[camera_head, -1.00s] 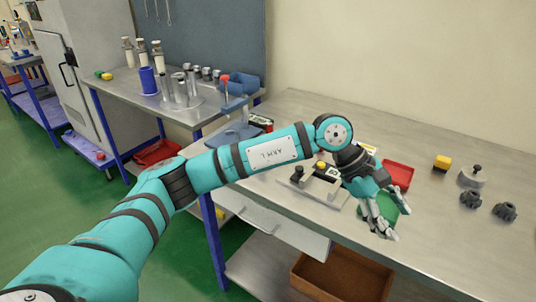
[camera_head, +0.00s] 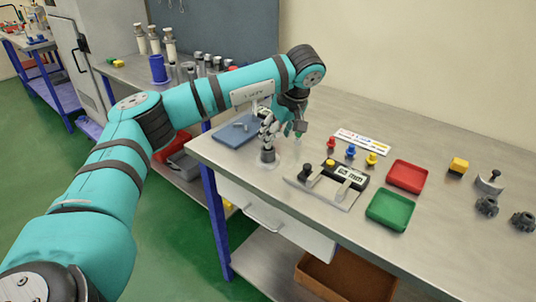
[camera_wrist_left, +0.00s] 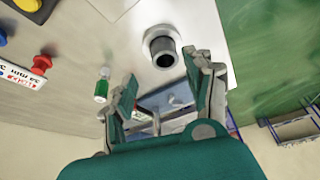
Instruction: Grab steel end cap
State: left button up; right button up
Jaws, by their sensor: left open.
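A small grey metal cylinder with a dark rim, which looks like the steel end cap (camera_head: 267,156), stands on a pale round patch at the left part of the bench. In the left wrist view the cap (camera_wrist_left: 163,50) shows as a ring with a dark opening. My left gripper (camera_head: 275,133) is just above it in the head view, fingers pointing down. In the wrist view the open fingers (camera_wrist_left: 162,92) are spread and empty, with the cap just past their tips. Contact with the cap is not visible. My right gripper is not in view.
A blue plate (camera_head: 233,133) lies left of the gripper. A fixture with a gauge (camera_head: 349,174), a red tray (camera_head: 407,176), a green tray (camera_head: 390,210) and small coloured pieces lie to the right. A small green-and-white item (camera_wrist_left: 101,88) is near one finger.

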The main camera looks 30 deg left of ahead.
aim_at(268, 154)
pick_arm(q)
jog(key=shift+x, duration=1.2)
jog(key=p+x, duration=0.1)
jog(key=x, duration=0.4)
jog(key=shift+a, duration=0.2)
jog(key=shift+r, duration=0.2)
grip_shut()
